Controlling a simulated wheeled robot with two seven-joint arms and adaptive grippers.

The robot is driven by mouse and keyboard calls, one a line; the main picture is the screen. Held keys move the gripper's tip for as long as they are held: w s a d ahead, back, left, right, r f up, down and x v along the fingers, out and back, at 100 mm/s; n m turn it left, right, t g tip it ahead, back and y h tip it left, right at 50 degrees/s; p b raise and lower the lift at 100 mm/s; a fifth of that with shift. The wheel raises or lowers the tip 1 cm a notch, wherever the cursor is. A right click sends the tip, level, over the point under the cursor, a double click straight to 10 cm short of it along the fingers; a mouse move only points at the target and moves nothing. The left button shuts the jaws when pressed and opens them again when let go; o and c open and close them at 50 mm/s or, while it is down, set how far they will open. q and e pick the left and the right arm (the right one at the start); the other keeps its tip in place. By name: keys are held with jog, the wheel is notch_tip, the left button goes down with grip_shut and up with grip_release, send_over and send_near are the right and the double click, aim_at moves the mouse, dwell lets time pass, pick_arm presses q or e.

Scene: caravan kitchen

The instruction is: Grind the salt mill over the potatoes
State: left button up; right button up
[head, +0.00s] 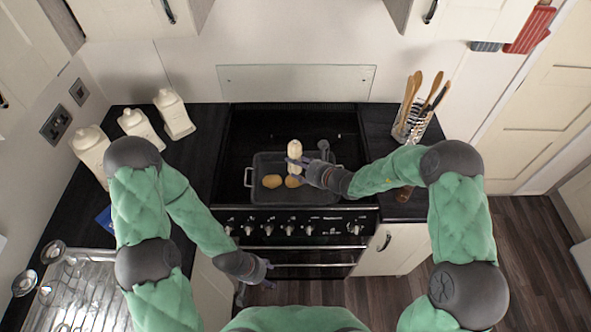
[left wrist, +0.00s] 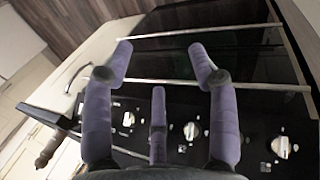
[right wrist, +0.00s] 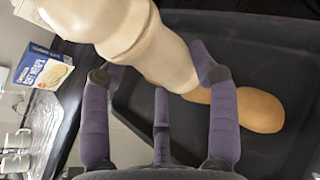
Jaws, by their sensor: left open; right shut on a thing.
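The pale cream salt mill (head: 295,151) stands roughly upright in my right gripper (head: 302,165), above the dark roasting tray (head: 318,190) on the stove. In the right wrist view the mill (right wrist: 140,38) lies between the fingers, crossing from the upper left. Two yellowish potatoes (head: 272,181) show in the tray, one partly under the mill and gripper. A potato (right wrist: 260,110) also shows beyond the mill in the right wrist view. My left gripper (head: 264,270) is open and empty, low in front of the oven; the left wrist view shows its fingers (left wrist: 160,55) apart.
The stove front with knobs (head: 290,229) and oven rail (head: 312,265) is close to my left gripper. Cream canisters (head: 173,113) stand on the left counter, above the steel sink drainer (head: 80,295). A utensil holder (head: 410,120) stands right of the stove.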

pick_arm(q)
jog(key=w+d+r+m+y, duration=0.1)
jog(key=w+r+m+y, duration=0.1)
jog(key=w+r+m, duration=0.65)
jog(key=w+d+r+m+y, duration=0.2)
jog(key=w+r+m, duration=0.25)
jog(key=w, duration=0.75)
jog(key=n, duration=1)
send_near(295, 141)
jog(key=f, duration=0.5)
jog(key=shift+w+a+f, duration=0.15)
jog(key=shift+w+a, duration=0.15)
jog(key=shift+w, duration=0.1)
jog(key=shift+s+d+n, duration=0.2)
jog(key=shift+n, duration=0.2)
jog(key=shift+s+d, duration=0.1)
jog(key=shift+f, duration=3.8)
